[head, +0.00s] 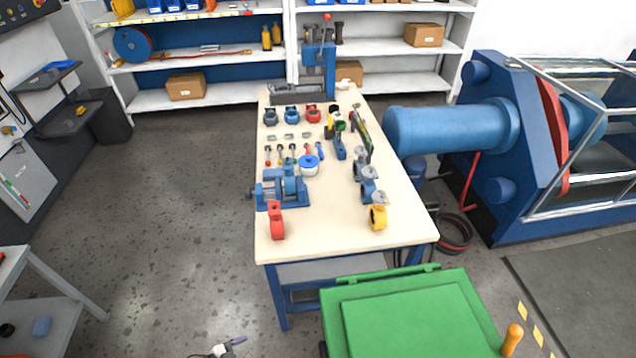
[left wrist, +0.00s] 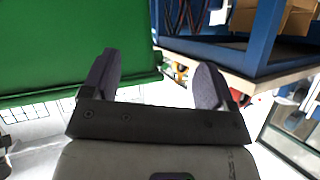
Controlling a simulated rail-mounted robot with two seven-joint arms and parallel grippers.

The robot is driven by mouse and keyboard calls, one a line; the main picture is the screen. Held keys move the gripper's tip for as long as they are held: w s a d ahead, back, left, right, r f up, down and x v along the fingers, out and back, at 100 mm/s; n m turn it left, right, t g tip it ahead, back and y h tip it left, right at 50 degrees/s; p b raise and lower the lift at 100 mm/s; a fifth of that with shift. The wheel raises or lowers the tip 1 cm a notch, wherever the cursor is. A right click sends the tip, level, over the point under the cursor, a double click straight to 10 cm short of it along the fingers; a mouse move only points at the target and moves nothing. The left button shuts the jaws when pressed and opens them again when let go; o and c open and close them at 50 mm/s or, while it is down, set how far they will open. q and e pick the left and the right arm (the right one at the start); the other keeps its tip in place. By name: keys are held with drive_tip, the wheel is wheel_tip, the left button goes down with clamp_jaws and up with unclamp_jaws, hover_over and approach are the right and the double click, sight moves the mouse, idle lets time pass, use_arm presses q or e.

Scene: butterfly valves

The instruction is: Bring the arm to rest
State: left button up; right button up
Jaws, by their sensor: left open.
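My left gripper shows only in part at the bottom edge of the head view (head: 230,346), low over the grey floor and left of the workbench. In the left wrist view my left gripper (left wrist: 155,80) has its two dark fingers spread wide, with nothing between them. It is apart from the bench. My right gripper is in neither view.
The workbench (head: 330,245) carries valves, small tools and a blue vise (head: 283,190). A green cabinet (head: 410,320) stands at its near end; a green surface also fills the left wrist view's upper left (left wrist: 60,45). A grey cart (head: 45,305) stands left. Floor between is clear.

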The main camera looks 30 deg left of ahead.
use_arm(q)
drive_tip(key=s+d+r+n+g+y+b, duration=0.2)
drive_tip(key=d+r+g+y+b, duration=0.15)
drive_tip(key=d+r, duration=0.4)
drive_tip(key=s+d+r+n+g+y+b, duration=0.1)
drive_tip(key=d+r+g+y+b, duration=0.25)
drive_tip(key=r, duration=0.65)
drive_tip(key=s+d+f+n+g+h+b, duration=0.1)
drive_tip(key=s+d+f+n+h+b, duration=0.15)
drive_tip(key=s+d+f, duration=0.2)
wheel_tip(320, 180, up, 38)
drive_tip(key=a+p, duration=0.1)
drive_tip(key=p, duration=3.6)
drive_tip(key=shift+m, duration=0.35)
drive_tip(key=shift+a+y, duration=0.1)
drive_tip(key=shift+y, duration=0.15)
